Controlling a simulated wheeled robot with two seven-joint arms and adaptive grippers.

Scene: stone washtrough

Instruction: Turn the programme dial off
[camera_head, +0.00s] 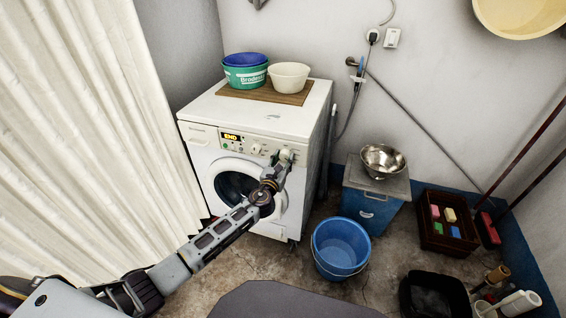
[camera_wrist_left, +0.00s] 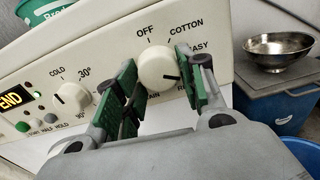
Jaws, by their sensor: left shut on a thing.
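The white programme dial (camera_wrist_left: 157,66) is on the washing machine's front panel (camera_wrist_left: 115,62), with OFF, COTTON and EASY printed around it and lower labels partly hidden. Its dark mark points right and slightly down, away from OFF at the upper left. My left gripper (camera_head: 284,157) reaches the panel's right end. In the left wrist view its green-padded fingers sit either side of the dial, shut on it. The washing machine (camera_head: 245,120) shows END on its display (camera_head: 231,136). My right gripper is in neither view.
The temperature dial (camera_wrist_left: 72,97) is left of the programme dial. A green tub (camera_head: 245,76) and a white bowl (camera_head: 289,76) stand on top of the machine. A blue bucket (camera_head: 341,245) and a blue bin (camera_head: 370,205) with a steel bowl (camera_head: 383,160) stand to the right.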

